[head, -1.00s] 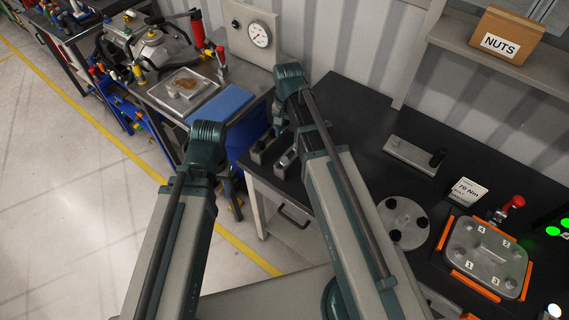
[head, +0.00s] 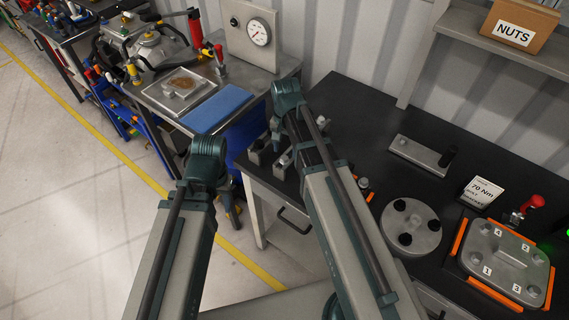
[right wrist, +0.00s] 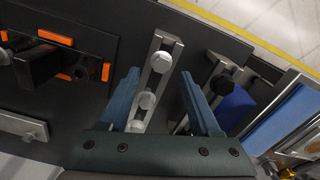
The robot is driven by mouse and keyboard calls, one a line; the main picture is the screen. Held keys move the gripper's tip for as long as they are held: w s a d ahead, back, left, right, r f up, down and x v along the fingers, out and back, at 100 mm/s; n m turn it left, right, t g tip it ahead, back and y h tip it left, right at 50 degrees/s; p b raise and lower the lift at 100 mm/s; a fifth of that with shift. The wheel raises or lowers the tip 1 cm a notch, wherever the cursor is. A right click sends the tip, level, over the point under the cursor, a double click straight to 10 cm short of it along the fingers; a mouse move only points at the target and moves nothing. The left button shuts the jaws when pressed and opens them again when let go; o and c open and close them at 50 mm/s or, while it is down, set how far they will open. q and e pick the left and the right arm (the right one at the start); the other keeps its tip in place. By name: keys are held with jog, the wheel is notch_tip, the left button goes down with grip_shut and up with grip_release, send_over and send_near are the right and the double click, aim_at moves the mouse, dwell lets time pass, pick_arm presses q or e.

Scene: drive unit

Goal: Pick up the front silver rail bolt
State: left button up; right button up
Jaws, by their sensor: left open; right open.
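In the right wrist view a metal rail (right wrist: 152,88) carries a line of silver bolts with hexagonal heads: one far (right wrist: 161,62), one in the middle (right wrist: 147,99), one near (right wrist: 137,126). My right gripper (right wrist: 160,76) is open, with a blue finger on each side of this rail. The fingers appear apart from the bolts. In the head view the rail end (head: 284,161) shows beside my right arm, which hides the rest. My left gripper (head: 233,212) hangs small and dark off the bench's left side, away from the bolts.
A second rail (right wrist: 199,92) with a black knob (right wrist: 221,85) lies close beside the right finger. On the black bench (head: 345,100) are a flat plate (head: 420,155), a round disc (head: 411,222) and an orange-edged housing (head: 505,262). A shelf with a NUTS box (head: 519,24) hangs above.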

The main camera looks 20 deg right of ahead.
aim_at(285, 157)
notch_tip(285, 157, down, 4)
jog(key=b, duration=0.2)
jog(key=shift+a+r+b, duration=0.15)
jog(key=shift+r+b, duration=0.1)
jog(key=shift+b, duration=0.05)
jog(key=shift+s+r, duration=0.1)
grip_shut()
